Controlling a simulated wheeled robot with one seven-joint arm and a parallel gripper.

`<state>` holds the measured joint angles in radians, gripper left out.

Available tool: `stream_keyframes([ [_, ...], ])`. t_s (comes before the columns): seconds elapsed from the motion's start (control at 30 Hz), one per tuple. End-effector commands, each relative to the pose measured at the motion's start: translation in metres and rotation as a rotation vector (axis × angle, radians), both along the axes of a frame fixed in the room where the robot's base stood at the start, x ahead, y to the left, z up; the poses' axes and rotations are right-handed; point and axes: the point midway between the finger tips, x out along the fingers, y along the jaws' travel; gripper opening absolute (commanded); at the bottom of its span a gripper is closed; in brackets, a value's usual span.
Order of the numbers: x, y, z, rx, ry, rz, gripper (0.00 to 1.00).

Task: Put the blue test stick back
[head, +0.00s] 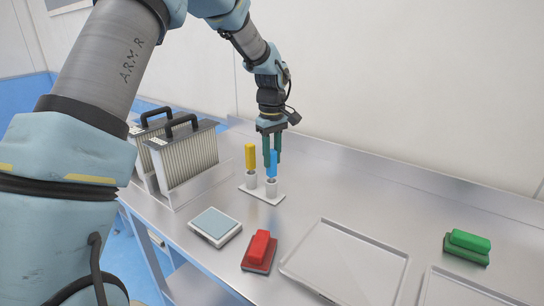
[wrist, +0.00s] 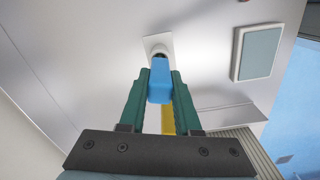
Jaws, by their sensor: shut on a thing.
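The blue test stick (head: 272,168) is upright between the green fingers of my gripper (head: 272,158). Its lower end is at the mouth of the front grey socket (head: 271,188) on the white holder (head: 262,197); I cannot tell how far it is inside. In the wrist view my gripper (wrist: 160,92) is shut on the blue test stick (wrist: 160,78), with the pale holder (wrist: 158,40) beyond it. A yellow stick (head: 250,157) stands upright in the other socket; part of it shows between the fingers in the wrist view (wrist: 168,121).
A scale-like pad (head: 215,224) and a red-handled block (head: 261,249) are in front of the holder. Racks with black handles (head: 185,160) stand at left. An empty tray (head: 345,262) and a green-handled block (head: 467,245) are at right. The metal table behind the tray is clear.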

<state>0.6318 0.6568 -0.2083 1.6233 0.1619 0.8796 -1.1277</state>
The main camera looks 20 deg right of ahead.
Motion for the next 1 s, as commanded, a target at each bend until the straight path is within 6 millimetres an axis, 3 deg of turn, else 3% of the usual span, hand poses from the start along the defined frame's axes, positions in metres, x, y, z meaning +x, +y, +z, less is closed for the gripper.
stream_keyframes([
  [0.87, 0.0002, 0.0003, -0.0039, 0.000, 0.000, 0.001, 0.00],
  [0.9, 0.0001, 0.0002, -0.0039, 0.000, 0.000, 0.001, 0.33],
  [1.0, 0.0001, 0.0002, -0.0039, 0.000, 0.000, 0.000, 0.44],
])
